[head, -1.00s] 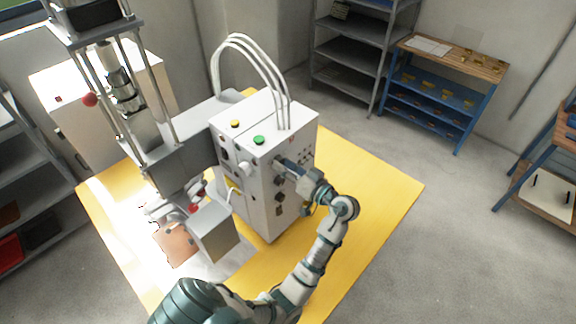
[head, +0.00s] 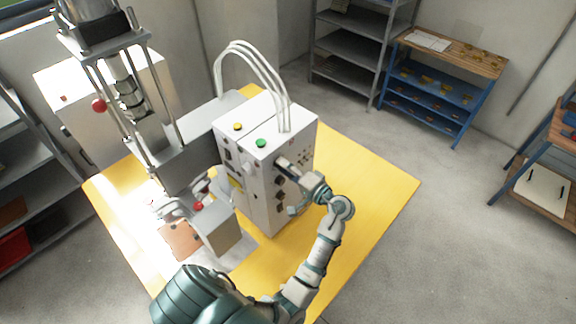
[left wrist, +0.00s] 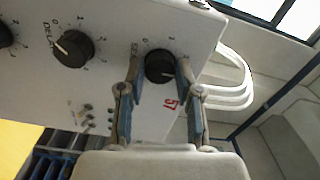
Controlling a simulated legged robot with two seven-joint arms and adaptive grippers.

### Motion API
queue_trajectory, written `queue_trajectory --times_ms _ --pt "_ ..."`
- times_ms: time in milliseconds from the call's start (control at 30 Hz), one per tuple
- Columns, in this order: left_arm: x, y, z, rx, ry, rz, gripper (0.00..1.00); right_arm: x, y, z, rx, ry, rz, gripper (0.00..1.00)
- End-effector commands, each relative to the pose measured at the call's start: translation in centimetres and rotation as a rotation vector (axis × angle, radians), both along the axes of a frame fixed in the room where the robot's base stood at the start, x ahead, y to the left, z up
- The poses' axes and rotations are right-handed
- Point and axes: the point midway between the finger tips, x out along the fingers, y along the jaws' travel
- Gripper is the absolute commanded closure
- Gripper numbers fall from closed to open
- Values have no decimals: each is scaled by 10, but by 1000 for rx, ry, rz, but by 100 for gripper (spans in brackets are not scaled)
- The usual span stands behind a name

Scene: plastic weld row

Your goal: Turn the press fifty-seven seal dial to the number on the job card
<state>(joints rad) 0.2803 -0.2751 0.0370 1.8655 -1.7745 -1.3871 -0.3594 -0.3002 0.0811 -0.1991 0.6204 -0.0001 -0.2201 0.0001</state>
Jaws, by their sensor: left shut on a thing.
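The control box (head: 268,195) is white, with a row of black dials on its right side face. In the left wrist view, the dial (left wrist: 160,66) beside a red "57" (left wrist: 171,103) sits between the two fingers of my left gripper (left wrist: 158,78). The gripper is shut on this dial, one finger on each side. In the head view the left gripper (head: 287,166) is at the upper part of that face and hides the dial. A pale mark shows on the dial; the number it points to cannot be read. My right gripper is not in view. No job card can be identified with certainty.
Another dial (left wrist: 73,48) is beside the held one. White hoses (head: 262,62) arch above the box. The press (head: 135,100) stands to its left, on a yellow floor area (head: 375,190). A blue bench (head: 440,75) holds papers at the back. A clipboard (head: 543,190) lies at right.

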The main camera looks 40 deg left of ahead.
Motion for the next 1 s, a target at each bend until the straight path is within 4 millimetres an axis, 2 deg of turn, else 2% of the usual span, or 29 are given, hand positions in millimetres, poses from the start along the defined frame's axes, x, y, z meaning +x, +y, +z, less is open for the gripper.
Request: queue_trajectory --times_ms 500,1000 --pt "-1 2 1 35 399 4 100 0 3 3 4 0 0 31" --pt "-1 1 1 46 517 6 100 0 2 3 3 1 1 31"
